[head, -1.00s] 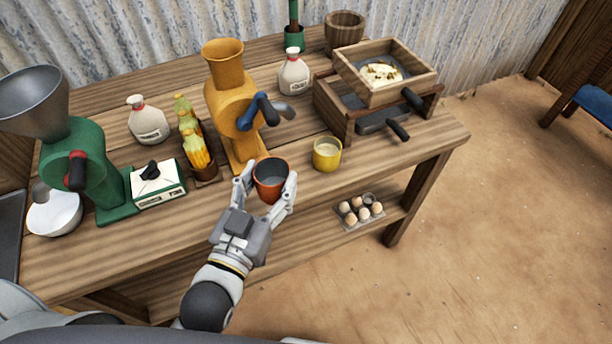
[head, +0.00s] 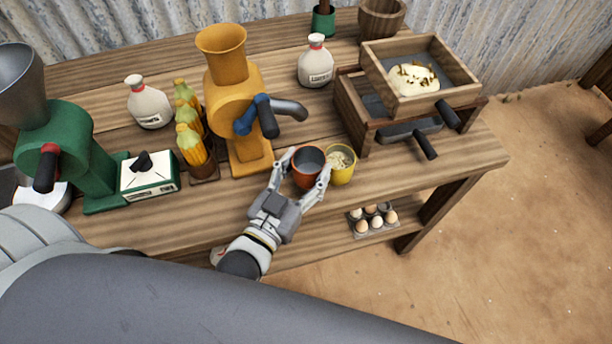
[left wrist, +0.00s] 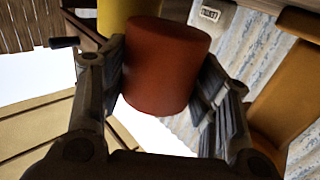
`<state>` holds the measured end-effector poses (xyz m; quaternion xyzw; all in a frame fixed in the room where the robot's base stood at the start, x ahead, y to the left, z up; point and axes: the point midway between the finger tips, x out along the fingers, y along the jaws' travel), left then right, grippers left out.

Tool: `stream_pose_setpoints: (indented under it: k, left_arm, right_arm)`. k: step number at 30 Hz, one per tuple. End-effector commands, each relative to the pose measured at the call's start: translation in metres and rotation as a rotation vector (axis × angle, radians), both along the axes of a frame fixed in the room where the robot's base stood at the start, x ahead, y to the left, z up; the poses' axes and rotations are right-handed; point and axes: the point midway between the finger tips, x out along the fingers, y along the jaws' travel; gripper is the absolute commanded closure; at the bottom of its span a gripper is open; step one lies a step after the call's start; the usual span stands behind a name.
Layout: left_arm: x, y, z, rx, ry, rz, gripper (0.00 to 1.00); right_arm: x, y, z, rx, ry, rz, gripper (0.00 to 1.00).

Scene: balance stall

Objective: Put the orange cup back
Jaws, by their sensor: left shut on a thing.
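The orange cup (head: 307,168) is between the fingers of my left gripper (head: 299,178), which is shut on it. The cup is upright in the head view and looks empty inside. It also fills the middle of the left wrist view (left wrist: 165,65), with a finger on each side. In the head view it is just left of a yellow cup (head: 341,168) with pale contents; I cannot tell whether they touch. I cannot tell whether the orange cup rests on the table. My right gripper is not in view.
The yellow grinder (head: 237,100) stands behind and left of the orange cup. A wooden sieve box (head: 415,75) is at the right. An egg carton (head: 372,222) lies below. The front tabletop is clear.

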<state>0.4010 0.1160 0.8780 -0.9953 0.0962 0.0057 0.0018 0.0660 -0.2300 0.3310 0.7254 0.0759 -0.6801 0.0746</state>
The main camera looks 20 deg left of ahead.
Motion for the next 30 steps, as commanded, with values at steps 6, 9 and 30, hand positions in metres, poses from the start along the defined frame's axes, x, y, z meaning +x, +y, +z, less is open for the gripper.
stream_pose_setpoints:
  k: [6,9,30]
  left_arm:
    - [0.001,0.000,-0.028,-0.002,-0.006,0.001,0.74]
    - [0.001,0.000,-0.031,-0.003,-0.008,0.001,0.74]
    - [0.001,0.000,-0.033,-0.003,-0.010,0.001,0.22]
  right_arm:
    - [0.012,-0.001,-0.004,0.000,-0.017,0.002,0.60]
    - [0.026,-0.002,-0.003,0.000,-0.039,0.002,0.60]
    - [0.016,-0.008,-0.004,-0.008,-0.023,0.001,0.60]
